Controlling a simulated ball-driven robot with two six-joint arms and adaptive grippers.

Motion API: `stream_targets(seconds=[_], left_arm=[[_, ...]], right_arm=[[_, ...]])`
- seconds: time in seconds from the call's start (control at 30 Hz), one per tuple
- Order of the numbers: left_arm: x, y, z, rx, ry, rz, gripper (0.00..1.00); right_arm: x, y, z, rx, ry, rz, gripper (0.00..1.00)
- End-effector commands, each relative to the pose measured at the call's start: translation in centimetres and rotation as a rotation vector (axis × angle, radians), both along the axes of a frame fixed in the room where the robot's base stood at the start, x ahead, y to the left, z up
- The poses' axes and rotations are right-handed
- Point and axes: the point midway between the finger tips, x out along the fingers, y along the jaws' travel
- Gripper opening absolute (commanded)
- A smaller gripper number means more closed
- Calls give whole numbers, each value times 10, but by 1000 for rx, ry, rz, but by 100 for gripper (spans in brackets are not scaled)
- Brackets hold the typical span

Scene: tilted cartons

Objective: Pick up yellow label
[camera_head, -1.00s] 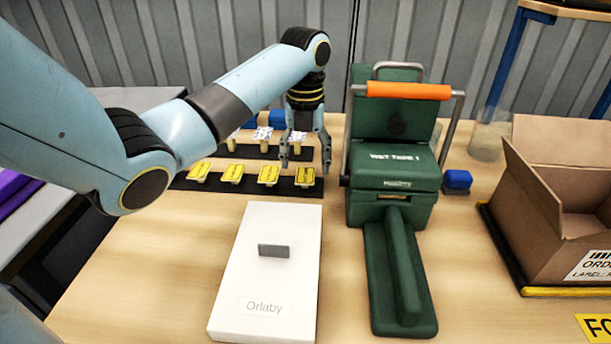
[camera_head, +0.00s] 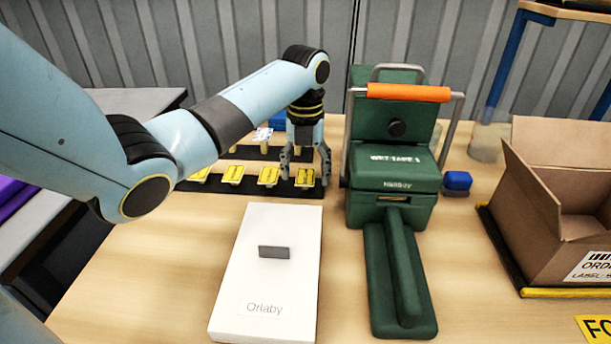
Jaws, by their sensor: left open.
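Several yellow labels stand in a row on a black strip (camera_head: 252,188) at the back left of the table. The rightmost yellow label (camera_head: 305,177) is between the fingertips of my left gripper (camera_head: 305,172), which points down over it. The fingers are apart, one on each side of that label; I cannot tell whether they touch it. Another yellow label (camera_head: 268,176) stands just left of the gripper. My right gripper does not show.
A green tape machine (camera_head: 395,190) with an orange handle stands close on the gripper's right. A white box (camera_head: 265,290) marked Orlaby lies in front. An open carton (camera_head: 560,200) is at the right. A second black strip (camera_head: 245,153) with white-topped pieces lies behind.

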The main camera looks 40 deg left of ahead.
Motion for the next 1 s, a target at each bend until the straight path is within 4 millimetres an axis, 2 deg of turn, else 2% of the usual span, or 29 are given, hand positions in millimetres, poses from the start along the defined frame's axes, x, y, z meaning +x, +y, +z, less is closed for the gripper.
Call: stream_targets(seconds=[0.17,0.47,0.87,0.97,1.0], left_arm=[[0,0,0,0,0,0,65],[0,0,0,-1,1,0,29],[0,0,0,0,0,0,28],[1,0,6,1,-2,0,27],[1,0,14,1,-3,0,27]], right_arm=[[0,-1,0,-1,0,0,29],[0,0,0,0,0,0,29],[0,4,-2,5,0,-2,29],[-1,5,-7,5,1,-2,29],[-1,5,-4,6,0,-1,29]])
